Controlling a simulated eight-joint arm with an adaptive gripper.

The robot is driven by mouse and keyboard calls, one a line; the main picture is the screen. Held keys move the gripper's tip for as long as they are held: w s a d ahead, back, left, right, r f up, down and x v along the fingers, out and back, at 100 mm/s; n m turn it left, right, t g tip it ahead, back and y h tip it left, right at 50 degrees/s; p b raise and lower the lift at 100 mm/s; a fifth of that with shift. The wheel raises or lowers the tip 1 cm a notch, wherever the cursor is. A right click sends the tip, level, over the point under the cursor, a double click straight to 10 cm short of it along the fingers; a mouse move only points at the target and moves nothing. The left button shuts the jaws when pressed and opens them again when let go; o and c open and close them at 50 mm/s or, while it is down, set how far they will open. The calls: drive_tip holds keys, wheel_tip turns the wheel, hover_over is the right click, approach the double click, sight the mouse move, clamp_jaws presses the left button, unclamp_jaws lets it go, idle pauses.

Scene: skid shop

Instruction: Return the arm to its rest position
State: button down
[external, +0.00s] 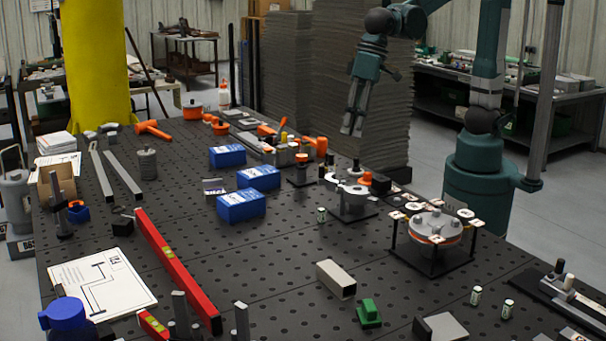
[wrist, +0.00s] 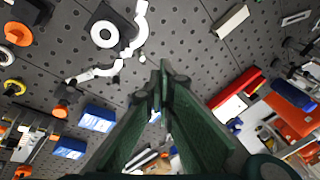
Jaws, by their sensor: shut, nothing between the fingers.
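My gripper (external: 352,131) hangs from my teal arm at the upper middle of the external view, pointing down. It is in the air above the far right part of the dark perforated table (external: 290,255). In the wrist view the two fingers of my gripper (wrist: 163,72) meet at their tips. Nothing is held between them. My arm's base stands on the floor at the table's right side.
Blue boxes (external: 240,205) stand mid-table. A round fixture with a grey disc (external: 434,226) stands at the right edge. A red level (external: 178,268) lies at left. A yellow column (external: 95,60) and grey stacked sheets (external: 330,75) rise behind.

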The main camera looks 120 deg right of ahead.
drive_tip(key=s+d+f+n+t, duration=0.1)
drive_tip(key=s+d+n, duration=0.1)
drive_tip(key=s, duration=0.6)
drive_tip(key=s+d+f+n+t+b, duration=0.1)
drive_tip(key=s+n, duration=0.3)
drive_tip(key=s, duration=0.4)
drive_tip(key=s+d+f+n+t, duration=0.1)
drive_tip(key=s+d+f+n, duration=0.1)
drive_tip(key=s, duration=0.7)
drive_tip(key=shift+d+f+n+t, duration=0.3)
drive_tip(key=shift+d+n+t, duration=0.1)
drive_tip(key=shift+d+n, duration=0.3)
idle(1.2)
